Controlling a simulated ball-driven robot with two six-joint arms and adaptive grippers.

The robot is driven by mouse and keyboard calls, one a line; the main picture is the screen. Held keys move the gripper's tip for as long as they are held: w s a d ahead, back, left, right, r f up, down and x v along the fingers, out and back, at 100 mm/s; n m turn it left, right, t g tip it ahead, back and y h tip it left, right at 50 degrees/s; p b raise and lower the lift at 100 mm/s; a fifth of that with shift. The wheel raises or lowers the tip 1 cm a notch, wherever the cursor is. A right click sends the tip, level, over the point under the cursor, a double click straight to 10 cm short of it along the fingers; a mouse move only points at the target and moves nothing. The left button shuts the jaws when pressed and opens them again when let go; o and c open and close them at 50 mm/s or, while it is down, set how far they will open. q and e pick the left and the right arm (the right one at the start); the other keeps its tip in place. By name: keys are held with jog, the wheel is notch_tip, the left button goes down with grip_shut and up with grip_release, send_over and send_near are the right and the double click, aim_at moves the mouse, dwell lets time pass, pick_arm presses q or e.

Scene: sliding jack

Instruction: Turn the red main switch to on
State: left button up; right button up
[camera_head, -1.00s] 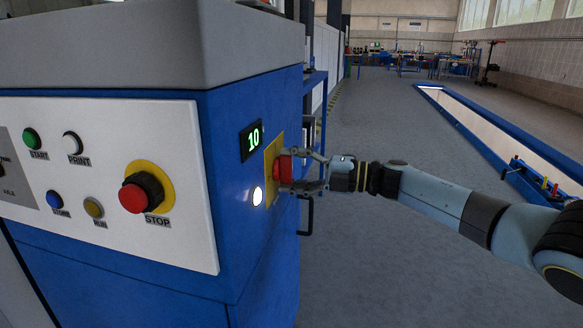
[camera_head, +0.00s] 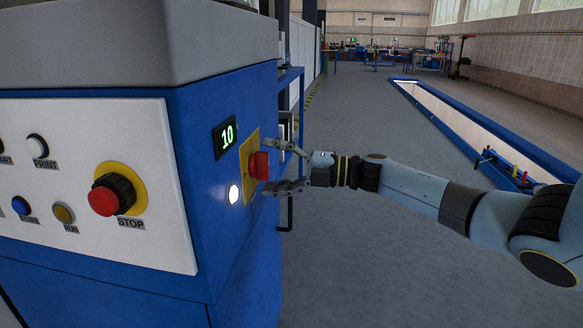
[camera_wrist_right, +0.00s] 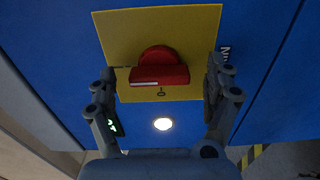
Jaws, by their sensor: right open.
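The red main switch (camera_head: 259,165) sits on a yellow plate (camera_head: 245,150) on the blue side of the cabinet. In the right wrist view the red switch (camera_wrist_right: 160,68) is centred on the yellow plate (camera_wrist_right: 200,28), with a small dark symbol near its handle. My right gripper (camera_head: 290,168) is open, its fingers above and below the switch with gaps. In the wrist view the right gripper (camera_wrist_right: 161,90) has one finger on each side of the switch, apart from it. A lit white lamp (camera_head: 234,194) glows beside the plate. My left gripper is not in view.
A green display (camera_head: 225,137) reads 10 above the lamp. The white front panel (camera_head: 70,240) carries a red STOP button (camera_head: 104,201) and several small buttons. A blue-edged pit (camera_head: 440,115) lies at right. Floor behind my right arm is clear.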

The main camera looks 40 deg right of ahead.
jog(key=v, duration=1.1)
jog(key=shift+s+d+f, duration=0.1)
jog(key=shift+s, duration=0.05)
